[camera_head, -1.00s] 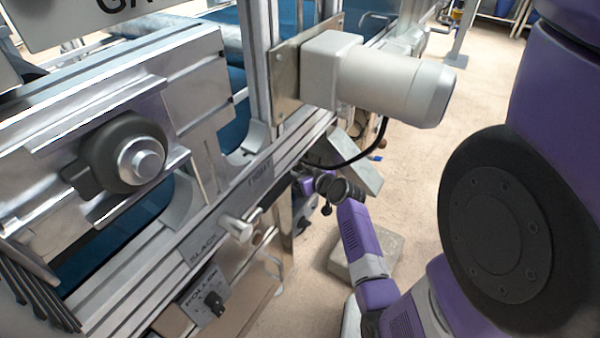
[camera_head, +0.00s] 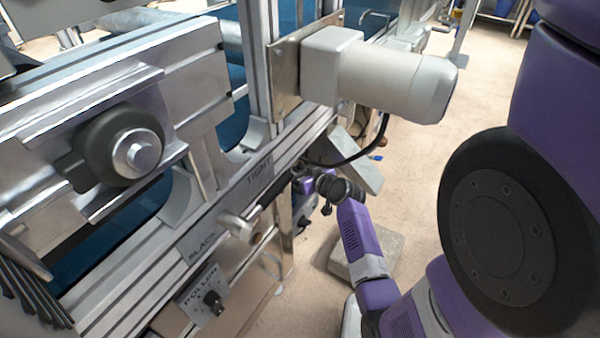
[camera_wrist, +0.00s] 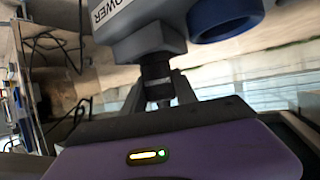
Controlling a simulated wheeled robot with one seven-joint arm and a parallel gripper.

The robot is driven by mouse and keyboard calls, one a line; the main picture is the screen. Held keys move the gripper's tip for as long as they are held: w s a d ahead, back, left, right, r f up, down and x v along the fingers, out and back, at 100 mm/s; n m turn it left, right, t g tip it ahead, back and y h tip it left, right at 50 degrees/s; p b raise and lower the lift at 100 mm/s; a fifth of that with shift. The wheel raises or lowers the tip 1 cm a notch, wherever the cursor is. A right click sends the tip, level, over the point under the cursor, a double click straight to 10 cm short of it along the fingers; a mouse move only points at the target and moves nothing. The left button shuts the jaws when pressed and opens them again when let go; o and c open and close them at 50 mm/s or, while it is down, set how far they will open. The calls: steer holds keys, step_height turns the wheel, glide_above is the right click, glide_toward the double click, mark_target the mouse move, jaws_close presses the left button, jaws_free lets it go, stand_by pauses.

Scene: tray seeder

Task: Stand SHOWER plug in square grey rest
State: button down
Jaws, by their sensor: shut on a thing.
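In the wrist view my gripper (camera_wrist: 158,100) is shut on the dark narrow end of the plug (camera_wrist: 157,72). In the head view the end of my arm is small and dark beside the machine's frame, and the plug cannot be made out there. I cannot pick out the square grey rest with certainty.
A metal machine frame (camera_head: 225,210) marked "SLACK" and "TIGHT" runs along the left. A pale motor (camera_head: 385,80) with a black cable (camera_head: 350,160) juts out above my arm. A grey slab (camera_head: 385,245) lies on the floor. Open floor (camera_head: 440,115) lies to the right.

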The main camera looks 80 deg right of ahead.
steer(key=shift+f, duration=0.2)
steer(key=c, duration=0.9)
jaws_free()
steer(key=p+v, duration=0.2)
steer(key=v, duration=0.5)
steer(key=shift+s+a+r, duration=0.15)
steer(key=shift+s+a, duration=0.1)
steer(key=shift+s, duration=0.1)
